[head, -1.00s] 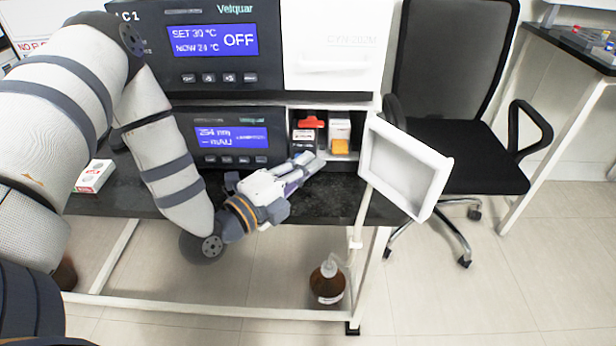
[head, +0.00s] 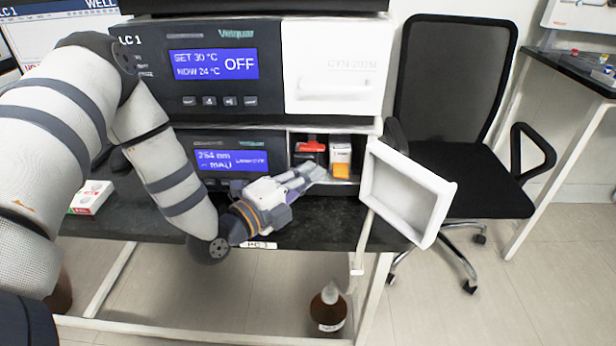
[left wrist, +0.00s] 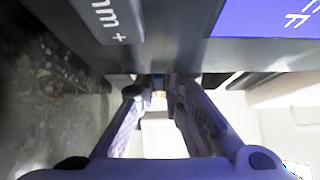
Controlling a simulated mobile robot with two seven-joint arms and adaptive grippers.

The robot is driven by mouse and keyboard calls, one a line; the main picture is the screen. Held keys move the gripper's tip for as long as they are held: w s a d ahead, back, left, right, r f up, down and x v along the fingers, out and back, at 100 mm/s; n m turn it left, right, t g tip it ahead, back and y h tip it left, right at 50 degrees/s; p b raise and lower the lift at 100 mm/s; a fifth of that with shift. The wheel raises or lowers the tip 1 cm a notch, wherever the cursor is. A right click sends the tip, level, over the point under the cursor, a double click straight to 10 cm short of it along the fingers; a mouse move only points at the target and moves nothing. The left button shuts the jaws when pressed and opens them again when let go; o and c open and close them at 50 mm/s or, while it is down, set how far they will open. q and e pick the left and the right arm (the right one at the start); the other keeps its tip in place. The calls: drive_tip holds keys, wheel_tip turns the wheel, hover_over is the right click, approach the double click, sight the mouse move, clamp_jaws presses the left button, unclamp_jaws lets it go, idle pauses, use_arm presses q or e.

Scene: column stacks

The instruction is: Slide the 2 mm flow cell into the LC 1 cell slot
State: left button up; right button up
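My left gripper (head: 312,172) is at the front of the open bay in the lower LC 1 unit (head: 225,158). Its fingers look apart and empty, with a small pale and orange patch showing beyond the tips in the left wrist view (left wrist: 155,88). In the bay stand a dark block with a red top (head: 311,147) and a white block with an orange lower part (head: 340,158). I cannot tell which is the 2 mm flow cell, and the slot itself is not clearly visible. My right gripper is not in view.
A white open door (head: 440,205) sticks out right of the bay. A white drawer front (head: 333,75) is above it. A small red-and-white box (head: 90,197) lies left on the black bench (head: 320,228). A brown bottle (head: 328,310) stands below; a chair (head: 455,170) is at right.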

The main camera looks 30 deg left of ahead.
use_arm(q)
drive_tip(key=o, duration=0.3)
